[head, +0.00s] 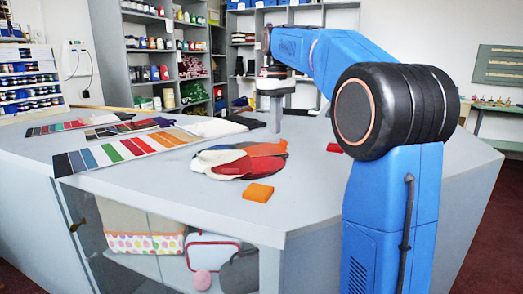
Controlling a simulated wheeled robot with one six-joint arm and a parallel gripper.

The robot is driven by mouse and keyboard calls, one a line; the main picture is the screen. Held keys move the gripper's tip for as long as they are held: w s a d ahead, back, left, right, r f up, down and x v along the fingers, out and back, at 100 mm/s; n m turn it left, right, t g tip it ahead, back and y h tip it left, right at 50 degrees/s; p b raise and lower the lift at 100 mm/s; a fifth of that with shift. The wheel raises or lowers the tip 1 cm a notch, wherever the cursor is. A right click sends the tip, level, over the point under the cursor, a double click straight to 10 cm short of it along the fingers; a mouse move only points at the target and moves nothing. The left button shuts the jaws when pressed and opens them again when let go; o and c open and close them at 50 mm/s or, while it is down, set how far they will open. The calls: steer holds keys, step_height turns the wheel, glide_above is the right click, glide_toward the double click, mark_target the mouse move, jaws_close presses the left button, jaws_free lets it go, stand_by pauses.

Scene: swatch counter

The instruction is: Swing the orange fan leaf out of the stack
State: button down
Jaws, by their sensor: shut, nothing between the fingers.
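The fan stack (228,172) lies on the grey counter in the head view, with white, red, dark and orange leaves overlapping. The orange fan leaf (266,149) is at the back right of the stack, and part of it points out toward the right. A red leaf (232,167) lies in front of it. My gripper (275,128) points down behind the orange leaf, seemingly apart from it. It is shut and empty. Its exact height over the counter is hard to tell.
An orange block (258,192) lies in front of the stack, and a red block (334,147) lies to the right, partly behind my arm. Color swatch strips (125,150) cover the counter's left. The counter (200,215) is clear at the front. Shelves (165,60) stand behind.

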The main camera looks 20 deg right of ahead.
mark_target(286, 142)
steer(key=shift+f, duration=0.95)
steer(key=shift+s, duration=0.1)
steer(key=shift+s+d+m, duration=0.15)
steer(key=shift+s+m, duration=0.35)
steer(key=shift+s, duration=0.15)
steer(key=shift+s+d+m, duration=0.15)
steer(key=shift+s+m, duration=0.35)
steer(key=shift+s, duration=0.15)
steer(key=shift+s+d+m, duration=0.1)
steer(key=shift+s+m, duration=0.3)
steer(key=shift+s, duration=0.2)
steer(key=shift+s+m, duration=0.6)
steer(key=shift+s, duration=0.15)
steer(key=shift+s, duration=0.1)
steer(key=shift+s+m, duration=1)
steer(key=shift+s, duration=0.3)
